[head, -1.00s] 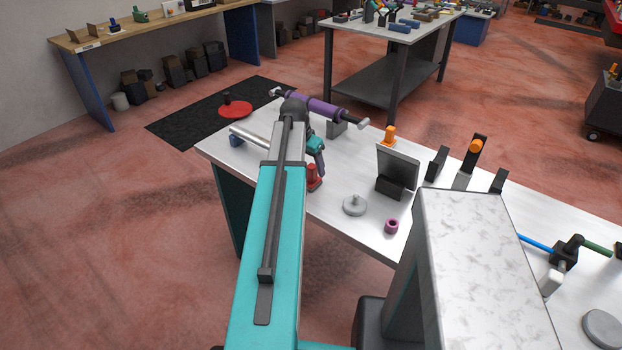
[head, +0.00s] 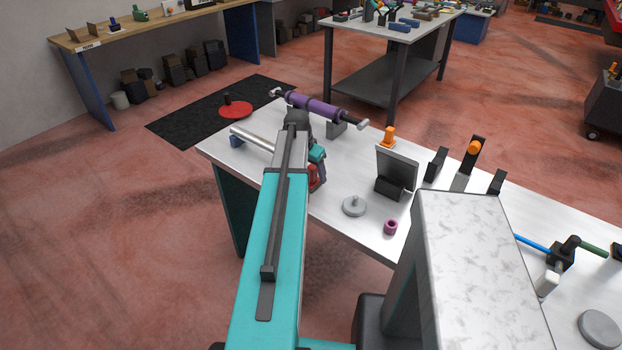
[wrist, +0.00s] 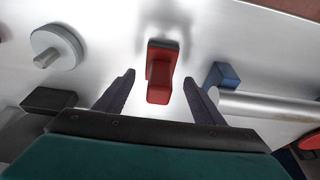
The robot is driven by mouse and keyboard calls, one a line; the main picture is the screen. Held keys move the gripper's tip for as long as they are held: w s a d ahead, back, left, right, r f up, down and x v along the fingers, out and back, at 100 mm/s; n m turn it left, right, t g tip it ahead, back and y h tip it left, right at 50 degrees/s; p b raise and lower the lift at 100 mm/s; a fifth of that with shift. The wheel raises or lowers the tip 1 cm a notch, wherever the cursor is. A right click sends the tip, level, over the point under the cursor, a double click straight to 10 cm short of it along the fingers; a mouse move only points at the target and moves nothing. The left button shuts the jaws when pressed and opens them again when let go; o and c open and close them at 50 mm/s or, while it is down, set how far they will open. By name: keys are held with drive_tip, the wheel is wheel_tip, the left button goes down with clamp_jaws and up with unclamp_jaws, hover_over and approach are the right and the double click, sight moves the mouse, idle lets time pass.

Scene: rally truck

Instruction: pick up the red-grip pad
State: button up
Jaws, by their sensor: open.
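The red-grip pad (wrist: 161,72) is a small red block with a darker end, on the bright metal bench top. In the wrist view it lies between my gripper's two dark fingers (wrist: 160,83), with a gap on each side. My gripper is open and holds nothing. In the head view the pad (head: 314,178) is partly hidden behind my gripper and arm. I cannot tell the exact height of the fingers over the bench.
A silver cylinder with a blue support (wrist: 222,75) lies close to the right finger. A grey round disc with a stem (wrist: 57,47) stands to the left. A purple roller (head: 315,105) and a dark upright plate (head: 397,168) also occupy the bench.

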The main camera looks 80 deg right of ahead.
drive_tip(key=shift+x, duration=1.2)
drive_tip(key=c, duration=1.2)
drive_tip(key=shift+r, duration=0.1)
drive_tip(key=shift+r+b, duration=0.6)
drive_tip(key=shift+r, duration=1)
drive_tip(key=a+b, duration=0.1)
drive_tip(key=a, duration=0.3)
drive_tip(key=s+a+r+b, duration=0.1)
drive_tip(key=a, duration=0.4)
drive_tip(key=s+a+b, duration=0.1)
drive_tip(key=a, duration=0.3)
drive_tip(key=shift+s+a+r, duration=0.15)
drive_tip(key=shift+s+a, duration=0.05)
drive_tip(key=shift+b, duration=0.95)
drive_tip(key=shift+b, duration=0.45)
drive_tip(key=shift+s+a+b, duration=0.1)
drive_tip(key=shift+a+b, duration=0.15)
drive_tip(key=shift+b, duration=1)
